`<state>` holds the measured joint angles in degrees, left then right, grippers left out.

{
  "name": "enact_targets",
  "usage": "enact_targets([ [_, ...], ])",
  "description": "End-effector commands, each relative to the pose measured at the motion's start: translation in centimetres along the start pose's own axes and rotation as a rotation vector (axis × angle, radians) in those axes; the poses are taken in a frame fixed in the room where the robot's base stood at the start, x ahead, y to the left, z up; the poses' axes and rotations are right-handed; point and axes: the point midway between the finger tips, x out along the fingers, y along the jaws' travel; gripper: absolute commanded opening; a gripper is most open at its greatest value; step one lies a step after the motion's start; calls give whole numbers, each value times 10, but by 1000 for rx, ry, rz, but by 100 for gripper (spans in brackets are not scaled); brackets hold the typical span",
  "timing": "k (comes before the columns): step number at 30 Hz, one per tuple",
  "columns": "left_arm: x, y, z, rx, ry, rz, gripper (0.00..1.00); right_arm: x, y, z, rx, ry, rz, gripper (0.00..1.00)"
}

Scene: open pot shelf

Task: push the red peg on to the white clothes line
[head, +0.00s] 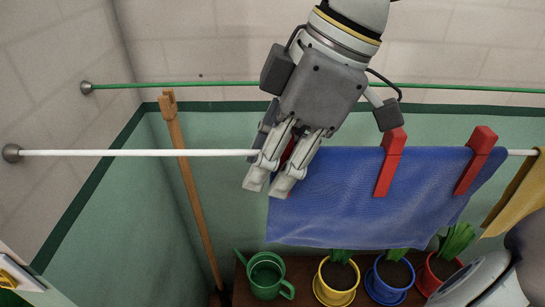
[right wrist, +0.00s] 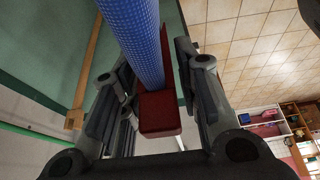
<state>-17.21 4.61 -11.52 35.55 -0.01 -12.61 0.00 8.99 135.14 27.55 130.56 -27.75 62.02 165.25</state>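The white clothes line (head: 120,153) runs across the head view, with a blue cloth (head: 350,205) hung over it. Two red pegs (head: 390,160) (head: 474,160) sit on the line over the cloth. Another red peg (right wrist: 160,113) shows between the fingers of my right gripper (right wrist: 155,95) in the right wrist view, beside the rolled top edge of the cloth (right wrist: 135,40). Gaps show between the peg and both fingers, so the gripper looks open around it. In the head view the right gripper (head: 273,182) covers most of this peg at the cloth's left edge. My left gripper is not seen.
A green line (head: 220,86) runs behind the white one. A yellow cloth (head: 520,195) hangs at the right. Below stand a green watering can (head: 267,278) and yellow, blue and red plant pots. A wooden pole (head: 190,185) leans at the left. The white line's left stretch is bare.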

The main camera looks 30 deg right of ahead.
Motion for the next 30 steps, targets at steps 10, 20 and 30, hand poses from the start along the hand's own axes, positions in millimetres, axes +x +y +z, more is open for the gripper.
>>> enact_targets([
  [10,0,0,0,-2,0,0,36,0,0,0,0,0,0,46],
  [20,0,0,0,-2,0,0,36,-38,1,-1,1,6,6,46],
  [30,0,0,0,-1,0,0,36,-104,1,0,1,1,3,46],
])
